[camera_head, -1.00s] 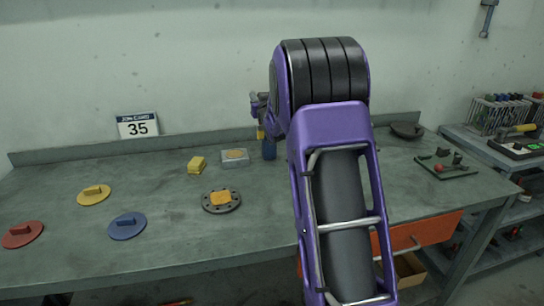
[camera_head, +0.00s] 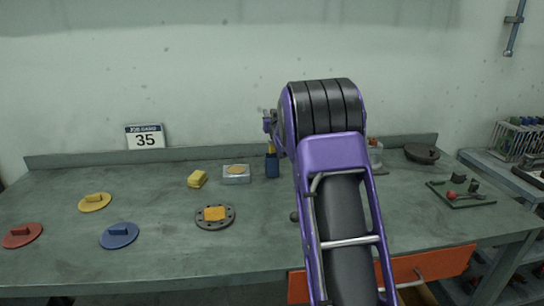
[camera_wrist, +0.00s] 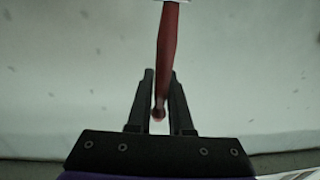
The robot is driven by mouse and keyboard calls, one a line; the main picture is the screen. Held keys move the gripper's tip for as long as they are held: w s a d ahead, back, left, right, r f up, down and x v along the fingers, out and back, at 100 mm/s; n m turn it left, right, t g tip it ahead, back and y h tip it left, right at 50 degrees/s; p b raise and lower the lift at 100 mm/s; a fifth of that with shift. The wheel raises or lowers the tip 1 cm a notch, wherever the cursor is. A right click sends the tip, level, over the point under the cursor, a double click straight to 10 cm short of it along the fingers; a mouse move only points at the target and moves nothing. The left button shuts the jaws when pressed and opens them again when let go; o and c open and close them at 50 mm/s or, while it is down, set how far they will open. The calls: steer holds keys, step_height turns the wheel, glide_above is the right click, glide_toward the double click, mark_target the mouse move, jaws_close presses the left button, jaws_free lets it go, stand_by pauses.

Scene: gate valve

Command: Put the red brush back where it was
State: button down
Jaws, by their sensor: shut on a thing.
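The red brush (camera_wrist: 168,45) shows in the wrist view as a red handle with a rounded end and a pale band at the top edge. Its far end is out of the frame. My gripper (camera_wrist: 160,85) is shut on the handle, whose rounded end lies between the fingers.
The bench (camera_head: 150,255) carries a yellow block (camera_head: 197,179), a grey box (camera_head: 236,174), a flange with an orange block (camera_head: 215,214) and yellow, blue and red discs at left. A dark tray (camera_head: 470,203) lies at right. The front middle-left is clear.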

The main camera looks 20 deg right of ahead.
step_height(320, 180, down, 8)
steer(key=shift+b, duration=0.35)
steer(key=c, duration=0.8)
jaws_free()
steer(key=s, duration=0.4)
steer(key=s+a, duration=0.1)
steer(key=s, duration=0.7)
steer(key=shift+a+r, duration=0.15)
steer(key=shift+a, duration=0.15)
